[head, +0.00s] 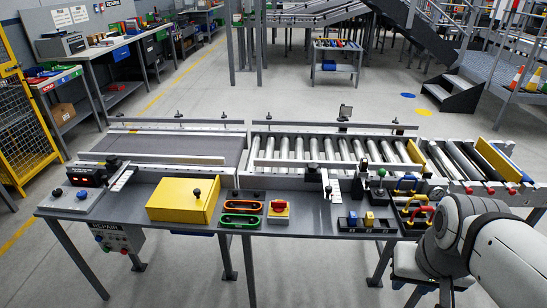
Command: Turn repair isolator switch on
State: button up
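A grey box (117,238) marked "REPAIR" hangs under the bench's left end, with several small coloured knobs or buttons. I cannot tell which of the two is the repair isolator, nor the switch's position. My white arm enters at the lower right, well away from both. My gripper is not in view.
On the bench (330,213) stand a yellow box (183,200) with a black knob, red and green handle frames (241,214), and a lever (326,184). Coloured loop handles (418,213) are near my arm. A roller conveyor (310,150) runs behind; floor is open beyond.

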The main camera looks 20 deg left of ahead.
aim_at(278, 206)
jog(key=u, duration=0.4)
jog(key=i, duration=0.9)
jog(key=u, duration=0.5)
jog(key=k, duration=0.95)
jog(key=u, duration=0.15)
jog(key=i, duration=0.95)
jog(key=z, duration=0.05)
